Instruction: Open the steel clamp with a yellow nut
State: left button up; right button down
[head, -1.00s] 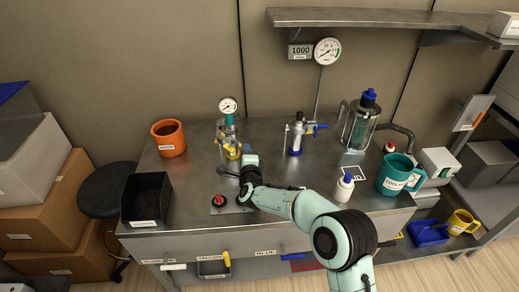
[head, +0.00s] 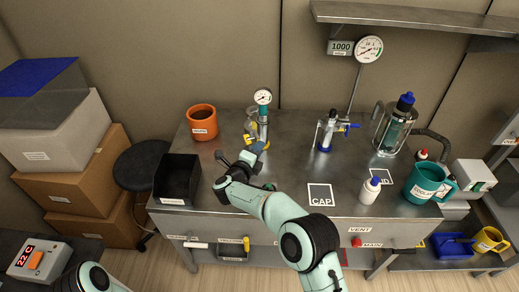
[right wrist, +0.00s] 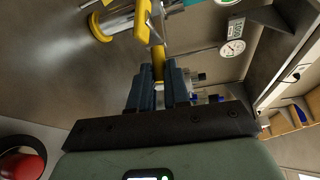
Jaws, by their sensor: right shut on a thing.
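The steel clamp with yellow parts (head: 248,140) is on the upright stand under a round gauge at the back of the bench. My right gripper (head: 255,149) is at its front, partly covering it. In the right wrist view my right gripper (right wrist: 159,84) is shut on a yellow piece (right wrist: 158,62), which looks like the nut. A second yellow arm (right wrist: 142,18) of the clamp lies just beyond. Whether the clamp is open cannot be told. My left gripper is not in view.
The gauge (head: 263,97) tops the stand. A similar blue-based stand (head: 326,134) is to the right. An orange pot (head: 202,122) and a black bin (head: 177,179) are left. A white bottle (head: 370,190) and teal jug (head: 426,183) are right. Mid-bench is mostly clear.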

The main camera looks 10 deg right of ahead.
jog(key=shift+d, duration=0.15)
jog(key=c, duration=1.1)
grip_release()
jog(key=v, duration=1.3)
jog(key=shift+s+b, duration=0.2)
jog(key=shift+b, duration=0.1)
